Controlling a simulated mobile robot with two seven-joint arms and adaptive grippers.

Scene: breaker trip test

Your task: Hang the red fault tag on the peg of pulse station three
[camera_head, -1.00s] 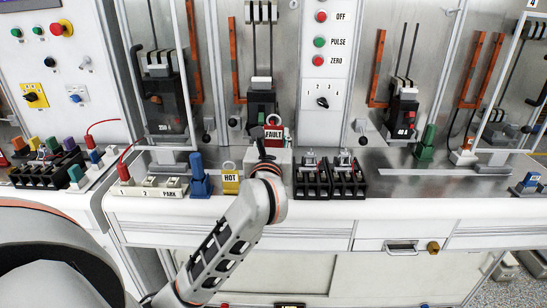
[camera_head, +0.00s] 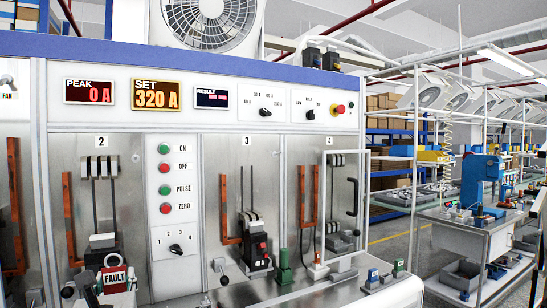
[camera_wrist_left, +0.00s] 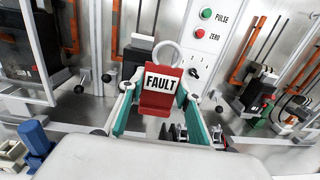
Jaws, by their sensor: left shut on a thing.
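The red fault tag (camera_head: 115,276), with a white FAULT label and a pale ring on top, is at the lower left of the head view. My left gripper (camera_wrist_left: 161,96) is shut on the tag's lower body; the tag (camera_wrist_left: 172,74) is upright between the teal-padded fingers, ring up, in the left wrist view. Pulse station three (camera_head: 230,165) is the metal panel marked 3, right of the tag, with a black breaker (camera_head: 256,250) and an orange busbar. I cannot clearly make out its peg. My right gripper is not in view.
The button panel (camera_head: 175,200) stands between stations 2 and 3. A ball-ended lever (camera_head: 224,279) and a green block (camera_head: 284,266) are near station three's base. Station 4 has a framed clear guard (camera_head: 366,200). A blue clamp (camera_wrist_left: 35,140) is left in the wrist view.

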